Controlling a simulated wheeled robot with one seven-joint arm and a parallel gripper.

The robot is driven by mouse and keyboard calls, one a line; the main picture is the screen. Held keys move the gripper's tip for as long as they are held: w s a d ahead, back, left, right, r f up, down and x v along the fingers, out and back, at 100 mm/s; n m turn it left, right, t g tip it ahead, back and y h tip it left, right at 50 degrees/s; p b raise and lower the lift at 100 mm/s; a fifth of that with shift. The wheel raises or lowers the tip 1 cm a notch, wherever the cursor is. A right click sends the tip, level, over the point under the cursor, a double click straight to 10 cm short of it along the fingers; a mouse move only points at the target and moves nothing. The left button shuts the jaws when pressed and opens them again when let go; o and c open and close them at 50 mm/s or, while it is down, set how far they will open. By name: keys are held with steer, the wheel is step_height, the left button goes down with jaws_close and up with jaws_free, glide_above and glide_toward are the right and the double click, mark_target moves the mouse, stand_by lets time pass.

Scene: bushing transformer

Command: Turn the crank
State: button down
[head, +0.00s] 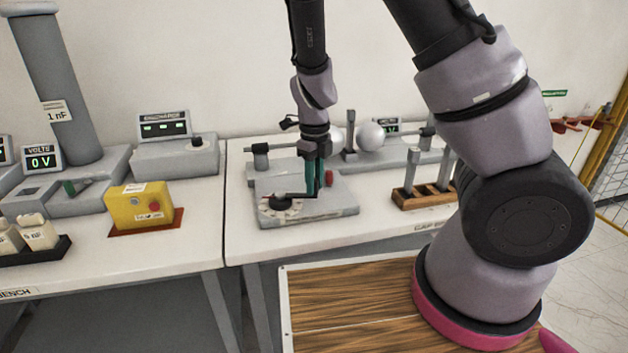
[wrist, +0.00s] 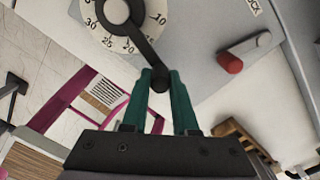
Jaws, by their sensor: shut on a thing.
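The crank (head: 293,198) is a black arm on a round dark hub over a white numbered dial (head: 278,215), on a grey base unit (head: 338,211) on the bench. In the wrist view the crank arm (wrist: 137,42) runs from the hub down to a round knob at its end, over the dial (wrist: 88,12) with marks such as 10, 20, 25 and 30. My gripper (head: 316,190) points down over the base, its green fingers shut on the crank's knob end. In the wrist view the gripper (wrist: 160,88) closes around the knob, partly hiding it.
A red-capped lever (wrist: 230,62) sits on the same base beside the dial. Two pale spheres (head: 370,137) stand behind my gripper. A wooden rack (head: 424,194) is at right.

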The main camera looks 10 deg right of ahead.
steer(key=shift+s+a, duration=0.15)
steer(key=c, duration=0.7)
jaws_free()
steer(key=shift+r, duration=0.1)
step_height(320, 180, up, 11)
steer(key=shift+f, duration=0.15)
